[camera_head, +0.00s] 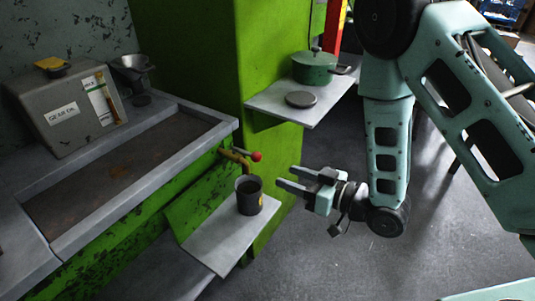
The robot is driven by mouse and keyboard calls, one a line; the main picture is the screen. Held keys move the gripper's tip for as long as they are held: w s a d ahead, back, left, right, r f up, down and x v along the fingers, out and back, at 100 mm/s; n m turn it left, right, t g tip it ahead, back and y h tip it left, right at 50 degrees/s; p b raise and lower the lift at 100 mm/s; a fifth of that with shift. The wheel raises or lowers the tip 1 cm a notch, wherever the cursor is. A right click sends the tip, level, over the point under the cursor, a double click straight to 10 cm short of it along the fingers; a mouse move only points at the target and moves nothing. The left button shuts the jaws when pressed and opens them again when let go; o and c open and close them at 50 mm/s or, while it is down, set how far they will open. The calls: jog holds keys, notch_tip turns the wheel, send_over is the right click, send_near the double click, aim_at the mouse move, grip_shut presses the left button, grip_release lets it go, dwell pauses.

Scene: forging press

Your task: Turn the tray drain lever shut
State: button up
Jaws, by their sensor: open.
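The tray drain lever (247,155) has a red ball end and sits on a brass drain valve (233,158) at the right front corner of the grey tray (222,132). The lever points to the right, out from the tray edge. My gripper (284,177) is open and empty, to the right of the lever and slightly lower in the picture. Its two fingers point left toward the valve and touch nothing that I can see. A dark cup (250,197) stands upright below the valve.
The cup stands on a grey lower shelf (213,243). A side shelf (267,107) holds a green pot (314,68) and a dark disc (301,99). A grey gear oil box (68,105) and a funnel (132,72) stand behind the tray. Open floor lies below my gripper.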

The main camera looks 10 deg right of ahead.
aim_at(245, 153)
jog(key=b, duration=0.5)
jog(key=w+f+y+b, duration=0.1)
jog(key=b, duration=0.4)
jog(key=shift+w+d+t, duration=0.15)
jog(key=shift+d+t, duration=0.2)
jog(key=shift+t, duration=0.05)
jog(key=shift+a+b, duration=0.1)
jog(key=shift+b, duration=0.9)
jog(key=x, duration=0.5)
jog(key=b+x, duration=0.1)
jog(key=x, duration=0.3)
jog(key=b+x, duration=0.1)
jog(key=x, duration=0.4)
jog(key=shift+w+a+r, duration=0.15)
jog(key=shift+w+r, duration=0.15)
grip_shut()
